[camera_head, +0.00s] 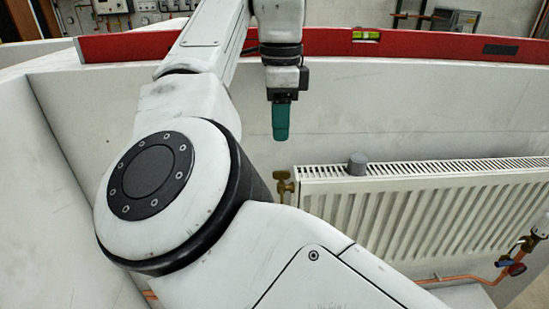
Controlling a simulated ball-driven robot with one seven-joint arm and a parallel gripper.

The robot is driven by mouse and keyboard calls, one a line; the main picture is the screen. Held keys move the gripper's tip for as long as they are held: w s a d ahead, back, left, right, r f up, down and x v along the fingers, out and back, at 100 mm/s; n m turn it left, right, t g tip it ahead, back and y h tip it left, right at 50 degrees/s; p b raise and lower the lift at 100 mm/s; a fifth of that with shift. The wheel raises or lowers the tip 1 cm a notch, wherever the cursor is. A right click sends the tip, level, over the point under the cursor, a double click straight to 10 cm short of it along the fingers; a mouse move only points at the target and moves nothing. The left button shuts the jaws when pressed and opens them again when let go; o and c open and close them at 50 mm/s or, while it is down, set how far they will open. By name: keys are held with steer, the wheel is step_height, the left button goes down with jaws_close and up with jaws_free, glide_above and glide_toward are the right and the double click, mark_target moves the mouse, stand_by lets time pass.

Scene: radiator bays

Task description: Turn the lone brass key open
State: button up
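A brass key (284,184) sits at the upper left end of a white radiator (400,205). Its lower part runs down behind my own arm. My gripper (281,122) hangs pointing down, above the key in the picture and apart from it, with pale wall showing between them. Its teal fingers overlap as one shape from this side, so I cannot tell whether they are open or shut. I see nothing hanging from them.
A brass valve (528,243) with blue and red handles and a copper pipe (478,280) are at the lower right. A red spirit level (420,44) lies along the wall's top edge.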

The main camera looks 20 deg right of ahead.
mark_target(281, 177)
step_height(281, 177, down, 10)
steer(key=shift+f+p, duration=0.15)
steer(key=shift+p, duration=0.5)
steer(key=shift+c, duration=0.4)
jaws_close()
